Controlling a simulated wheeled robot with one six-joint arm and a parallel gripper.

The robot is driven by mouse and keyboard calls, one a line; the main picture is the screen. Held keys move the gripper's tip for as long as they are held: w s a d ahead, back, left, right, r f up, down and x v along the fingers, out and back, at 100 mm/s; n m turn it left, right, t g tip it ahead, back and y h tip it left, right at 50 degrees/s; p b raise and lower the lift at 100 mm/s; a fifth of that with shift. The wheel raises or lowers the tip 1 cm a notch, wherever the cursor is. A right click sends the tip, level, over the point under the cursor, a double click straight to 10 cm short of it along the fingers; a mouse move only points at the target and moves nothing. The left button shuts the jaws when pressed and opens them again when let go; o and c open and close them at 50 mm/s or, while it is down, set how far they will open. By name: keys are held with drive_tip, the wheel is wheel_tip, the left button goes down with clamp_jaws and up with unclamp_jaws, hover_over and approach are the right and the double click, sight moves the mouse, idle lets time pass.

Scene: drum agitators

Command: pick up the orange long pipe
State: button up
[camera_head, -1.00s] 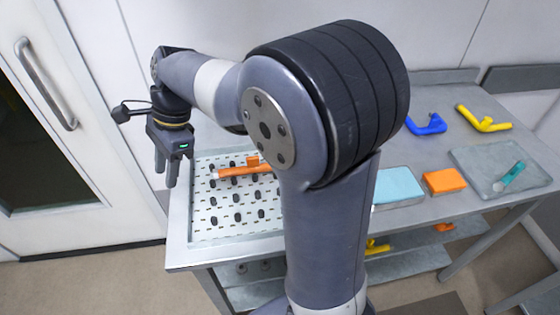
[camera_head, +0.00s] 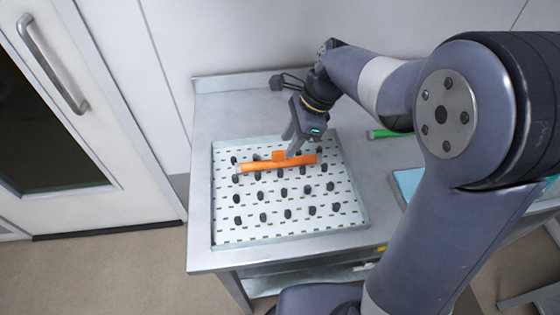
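The orange long pipe (camera_head: 262,165) lies roughly left to right across the far half of a white pegged tray, with a short raised stub near its middle. My gripper (camera_head: 289,147) points down over the right half of the pipe. Whether either finger touches the pipe cannot be told from this view. The pipe appears to rest on the tray.
The white tray (camera_head: 342,222) with rows of dark pegs sits on a grey metal table (camera_head: 203,215). A wall closes the back.

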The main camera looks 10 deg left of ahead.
sight(281, 151)
drive_tip(key=x, duration=0.4)
drive_tip(key=shift+a+f, duration=0.2)
drive_tip(key=shift+a, duration=0.15)
clamp_jaws()
